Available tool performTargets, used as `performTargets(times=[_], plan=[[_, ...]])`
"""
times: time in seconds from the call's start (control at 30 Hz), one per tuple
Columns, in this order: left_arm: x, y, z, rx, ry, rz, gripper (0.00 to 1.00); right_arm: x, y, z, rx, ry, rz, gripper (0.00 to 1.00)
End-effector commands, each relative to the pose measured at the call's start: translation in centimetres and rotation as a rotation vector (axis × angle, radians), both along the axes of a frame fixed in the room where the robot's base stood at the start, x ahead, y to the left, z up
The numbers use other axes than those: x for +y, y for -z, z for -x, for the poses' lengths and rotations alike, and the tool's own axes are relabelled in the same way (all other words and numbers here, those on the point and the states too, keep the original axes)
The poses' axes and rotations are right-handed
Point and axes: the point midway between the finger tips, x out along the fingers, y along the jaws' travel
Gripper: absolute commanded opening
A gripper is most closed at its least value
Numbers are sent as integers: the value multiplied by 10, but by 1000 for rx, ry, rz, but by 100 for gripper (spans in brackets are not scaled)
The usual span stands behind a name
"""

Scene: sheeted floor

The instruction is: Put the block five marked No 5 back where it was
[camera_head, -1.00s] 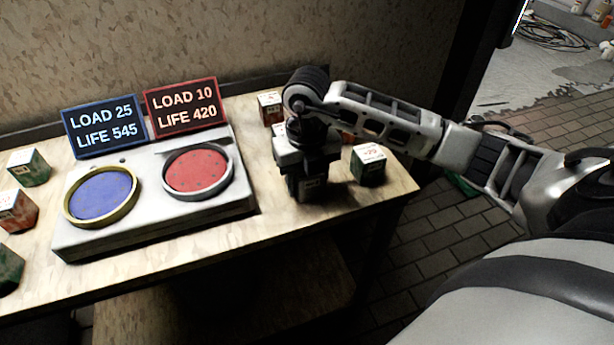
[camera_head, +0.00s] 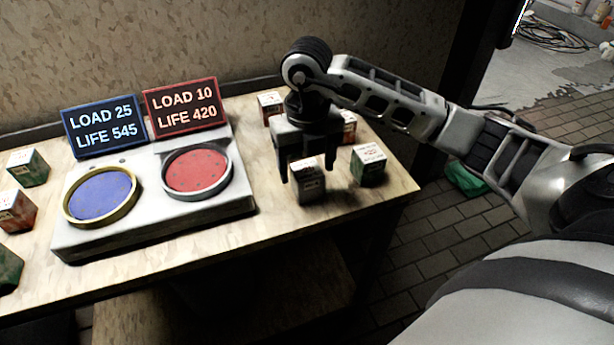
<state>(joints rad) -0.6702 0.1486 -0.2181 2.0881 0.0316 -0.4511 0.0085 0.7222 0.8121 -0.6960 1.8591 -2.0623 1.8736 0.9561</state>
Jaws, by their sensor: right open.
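My right gripper (camera_head: 310,172) is open, fingers pointing down, just above and around the top of a dark block with a pale top (camera_head: 308,183). That block stands on the table right of the scale. The numbers on the blocks are too small to read, so I cannot tell which is No 5. A green block (camera_head: 368,165) stands just right of the gripper. A red block (camera_head: 270,107) and another red block (camera_head: 349,127) stand behind it, the latter partly hidden by my arm. My left gripper is not in view.
A grey scale unit has a blue pan (camera_head: 101,197) and a red pan (camera_head: 197,171). Behind are a blue sign (camera_head: 104,125), "LOAD 25 LIFE 545", and a red sign (camera_head: 186,107), "LOAD 10 LIFE 420". More blocks (camera_head: 27,167) stand at the left. The table's front right strip (camera_head: 385,193) is clear.

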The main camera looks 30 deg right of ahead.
Motion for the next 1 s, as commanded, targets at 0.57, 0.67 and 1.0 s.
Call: performTargets(times=[0.57, 0.67, 1.0], plan=[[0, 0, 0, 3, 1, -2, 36, 0, -78, 0, 1, 0, 1, 69], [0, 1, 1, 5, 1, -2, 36, 0, -78, 0, 1, 0, 1, 69], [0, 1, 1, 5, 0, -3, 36, 0, -77, 0, 1, -1, 0, 69]])
